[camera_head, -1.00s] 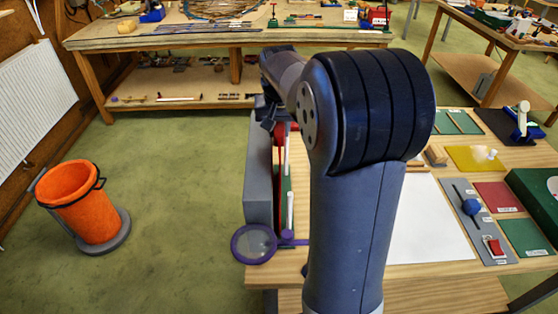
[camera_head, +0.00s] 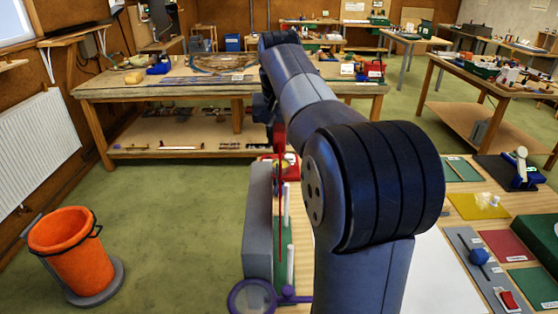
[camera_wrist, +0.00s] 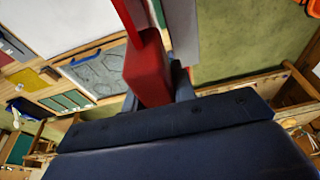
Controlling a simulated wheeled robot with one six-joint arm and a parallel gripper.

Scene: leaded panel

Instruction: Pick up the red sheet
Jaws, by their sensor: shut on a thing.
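The red sheet (camera_head: 280,205) shows almost edge-on in the head view as a thin upright red strip. Its upper part stands above the top of the grey block (camera_head: 258,215), and its lower part is beside that block. My gripper (camera_head: 277,122) is at the strip's top, partly hidden behind my arm, and is shut on the sheet. In the wrist view a red form (camera_wrist: 148,70) sits between dark gripper parts; I cannot tell how much of it is sheet. The sheet's lower edge is not clear.
White posts (camera_head: 290,262) stand right of the sheet. A purple ring (camera_head: 250,297) is at the table's near left corner. An orange bin (camera_head: 70,245) stands on the floor at left. A far bench (camera_head: 220,88) lies behind. The green floor between is clear.

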